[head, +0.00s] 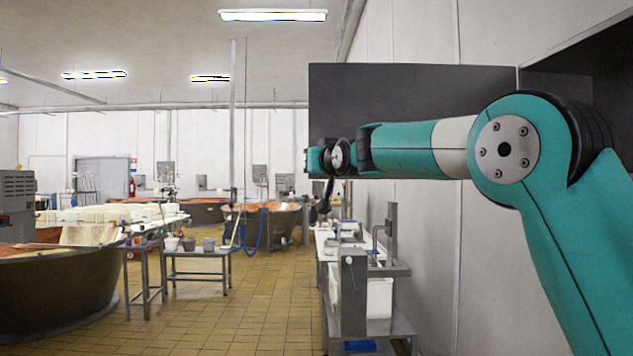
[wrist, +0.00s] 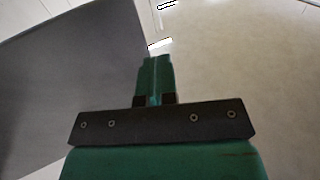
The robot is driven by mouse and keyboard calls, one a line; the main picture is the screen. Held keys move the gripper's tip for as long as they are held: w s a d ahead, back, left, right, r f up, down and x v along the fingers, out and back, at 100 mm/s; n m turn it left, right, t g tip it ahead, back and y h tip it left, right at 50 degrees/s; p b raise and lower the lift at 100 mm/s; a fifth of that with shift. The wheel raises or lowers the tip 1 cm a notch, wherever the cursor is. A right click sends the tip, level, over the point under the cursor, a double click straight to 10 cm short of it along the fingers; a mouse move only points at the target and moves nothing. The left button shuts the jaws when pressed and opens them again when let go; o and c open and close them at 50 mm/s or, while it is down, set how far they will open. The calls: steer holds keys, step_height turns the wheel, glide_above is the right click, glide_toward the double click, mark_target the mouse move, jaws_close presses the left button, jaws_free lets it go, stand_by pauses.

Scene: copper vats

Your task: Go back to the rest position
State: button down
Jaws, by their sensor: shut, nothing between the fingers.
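My gripper (wrist: 155,65) shows in the wrist view with its green fingers together and nothing between them. Behind the fingers are a dark grey panel on the left and a pale surface with bright lights. In the head view my teal arm reaches in from the right and runs level to the left. Its wrist end is in front of a large dark panel (head: 415,92). The fingers cannot be made out clearly in the head view.
A metal bench with equipment (head: 352,285) stands against the right wall below my wrist. A large copper vat (head: 60,290) is at the left, with small metal tables (head: 198,262) beside it. More vats (head: 265,225) are farther back. The tiled floor (head: 225,320) between them is clear.

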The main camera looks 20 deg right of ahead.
steer(key=s+a+f+n+g+y+b, duration=0.15)
steer(key=s+a+f+g, duration=0.3)
steer(key=s+f, duration=0.5)
steer(key=s+a+f+n+g+y+b, duration=0.1)
steer(key=s+a+f+n+g+y, duration=0.1)
steer(key=s+a+f+g, duration=0.55)
steer(key=s+f+n+g, duration=0.1)
steer(key=s+f+g, duration=0.1)
steer(key=s+f, duration=0.4)
steer(key=s+f+n+g, duration=0.1)
steer(key=s+f, duration=0.5)
steer(key=s, duration=0.8)
steer(key=s+f+n+g, duration=0.1)
steer(key=s+f+g, duration=0.2)
steer(key=s, duration=0.7)
step_height(320, 180, down, 3)
steer(key=shift+s+r, duration=0.1)
steer(key=shift+s, duration=0.3)
